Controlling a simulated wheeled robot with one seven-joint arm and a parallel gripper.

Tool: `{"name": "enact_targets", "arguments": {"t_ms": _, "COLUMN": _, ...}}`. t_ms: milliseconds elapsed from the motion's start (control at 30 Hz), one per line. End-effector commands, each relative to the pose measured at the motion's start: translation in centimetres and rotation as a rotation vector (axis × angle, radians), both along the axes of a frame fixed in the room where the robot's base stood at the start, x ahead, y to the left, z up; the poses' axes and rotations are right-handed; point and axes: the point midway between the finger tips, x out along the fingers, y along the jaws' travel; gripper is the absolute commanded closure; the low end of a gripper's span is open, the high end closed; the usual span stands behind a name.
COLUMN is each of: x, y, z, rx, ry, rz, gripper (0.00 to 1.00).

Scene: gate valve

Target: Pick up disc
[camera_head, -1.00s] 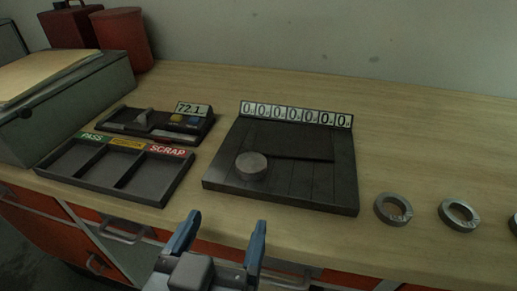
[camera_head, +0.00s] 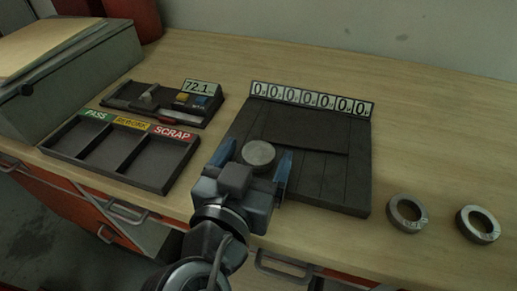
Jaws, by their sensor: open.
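A round grey disc (camera_head: 258,153) sits near the left side of a dark plate (camera_head: 333,188) that has a row of number tiles along its back edge. My gripper (camera_head: 254,161) is open, with its blue fingers on either side of the disc in the picture. The gripper body covers the plate's front left corner. I cannot tell whether the fingers touch the disc or how high they are above the plate.
A tray (camera_head: 145,178) marked PASS, REWORK and SCRAP lies on the left, its compartments empty. Behind it is a gauge device (camera_head: 160,107) reading 72.1. Two metal rings (camera_head: 407,213) and (camera_head: 478,224) lie to the right. The bench's back right is clear.

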Motion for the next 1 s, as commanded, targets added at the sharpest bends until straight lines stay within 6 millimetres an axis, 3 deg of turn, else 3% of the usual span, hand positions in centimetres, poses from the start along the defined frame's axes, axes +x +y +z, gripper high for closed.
{"name": "enact_targets", "arguments": {"t_ms": 267, "x": 0.19, "y": -0.08, "z": -0.06, "rx": 0.0, "ry": 0.0, "rz": 0.0, "gripper": 0.16}}
{"name": "enact_targets", "arguments": {"t_ms": 1000, "x": 0.16, "y": -0.06, "z": -0.05, "rx": 0.0, "ry": 0.0, "rz": 0.0, "gripper": 0.87}}
